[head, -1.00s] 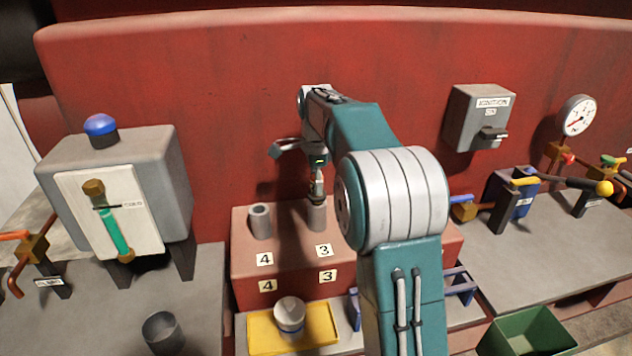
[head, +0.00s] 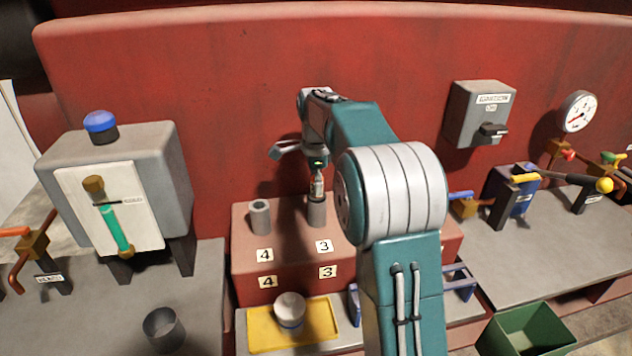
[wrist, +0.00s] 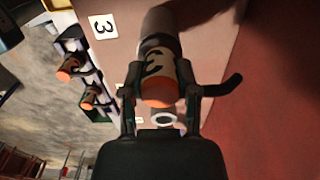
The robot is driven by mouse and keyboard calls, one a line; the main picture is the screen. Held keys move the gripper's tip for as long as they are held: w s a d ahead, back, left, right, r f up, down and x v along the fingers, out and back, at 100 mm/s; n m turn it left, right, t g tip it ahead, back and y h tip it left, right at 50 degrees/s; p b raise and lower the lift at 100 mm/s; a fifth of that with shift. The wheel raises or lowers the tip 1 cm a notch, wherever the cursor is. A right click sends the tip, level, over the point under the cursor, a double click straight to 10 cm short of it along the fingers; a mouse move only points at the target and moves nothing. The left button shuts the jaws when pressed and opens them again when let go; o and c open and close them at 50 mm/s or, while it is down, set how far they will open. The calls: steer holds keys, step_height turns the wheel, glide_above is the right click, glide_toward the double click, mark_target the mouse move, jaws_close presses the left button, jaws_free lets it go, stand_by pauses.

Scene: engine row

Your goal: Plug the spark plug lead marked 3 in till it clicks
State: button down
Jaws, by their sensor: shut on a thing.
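My gripper (wrist: 160,100) is shut on the spark plug lead marked 3 (wrist: 158,68), which has an orange end and a pale band with the number. In the head view, my gripper (head: 317,172) is above the grey tube (head: 317,213) behind the upper 3 label (head: 324,246). The lead (head: 318,186) stands roughly upright at the tube's mouth. The tube also shows in the wrist view (wrist: 158,22), straight beyond the lead. I cannot tell how deep the lead sits, as the fingers and lead hide the mouth.
An empty grey tube (head: 260,217) stands to the left, behind a 4 label. Other orange-ended leads (wrist: 72,68) sit in a rack at left in the wrist view. A yellow tray (head: 262,325) holds a round grey thing. The red wall (head: 220,90) is close behind.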

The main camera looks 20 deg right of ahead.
steer(key=shift+c, duration=1.3)
jaws_free()
steer(key=shift+r, duration=0.15)
step_height(320, 180, up, 11)
steer(key=shift+w+f, duration=0.1)
steer(key=shift+r, duration=0.45)
